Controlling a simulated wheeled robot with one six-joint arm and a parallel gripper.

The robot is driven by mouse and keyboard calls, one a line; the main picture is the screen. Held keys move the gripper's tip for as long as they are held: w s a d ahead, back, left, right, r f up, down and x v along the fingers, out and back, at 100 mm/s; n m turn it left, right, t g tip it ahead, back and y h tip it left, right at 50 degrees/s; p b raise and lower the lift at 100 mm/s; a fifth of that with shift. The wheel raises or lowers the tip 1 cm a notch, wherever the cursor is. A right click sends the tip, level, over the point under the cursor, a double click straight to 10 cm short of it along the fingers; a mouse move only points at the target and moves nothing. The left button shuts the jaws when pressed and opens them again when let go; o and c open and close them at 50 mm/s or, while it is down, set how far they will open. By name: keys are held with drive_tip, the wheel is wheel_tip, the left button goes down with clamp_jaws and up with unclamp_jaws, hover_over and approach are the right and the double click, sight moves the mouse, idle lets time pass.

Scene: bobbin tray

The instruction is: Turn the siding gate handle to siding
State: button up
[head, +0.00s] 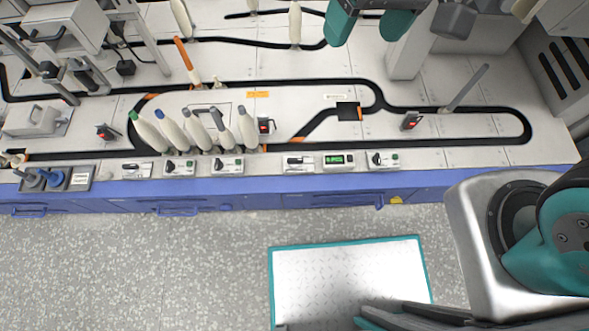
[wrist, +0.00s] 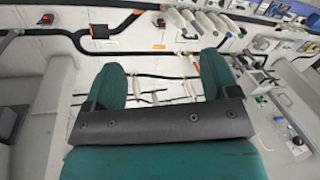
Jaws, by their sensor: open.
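My gripper (head: 368,20) is at the top of the head view, over the back of the track bench. In the wrist view its two teal fingers (wrist: 162,88) are spread apart with nothing between them. A short black siding branch (head: 318,122) runs off the track loop to a black block (head: 348,111) with an orange edge. The block also shows in the wrist view (wrist: 100,32), beyond the fingers and apart from them. Small control boxes with dark handles line the front edge, one at the middle (head: 299,163). I cannot tell which handle is the siding gate's.
Several pale bobbins (head: 198,130) stand close together on the left part of the track. A slanted grey lever (head: 468,88) rises at the right. A grey tray (head: 56,180) with blue parts is at front left. The floor before the blue drawers is mostly clear.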

sight(295, 160)
drive_tip(key=w+a+f+m+h+b, duration=0.1)
drive_tip(key=f+b, duration=0.8)
drive_tip(key=f, duration=0.9)
drive_tip(key=w+a+f+m+h+b, duration=0.1)
drive_tip(key=w+a+f+b, duration=0.3)
drive_tip(key=f+b, duration=0.6)
drive_tip(key=w+a+f+m+b, duration=0.2)
drive_tip(key=f+b, duration=0.8)
drive_tip(key=f, duration=1.6)
drive_tip(key=shift+w+a+f+h, duration=0.4)
drive_tip(key=shift+w+a, duration=0.05)
drive_tip(key=shift+a, duration=0.05)
drive_tip(key=c, duration=0.9)
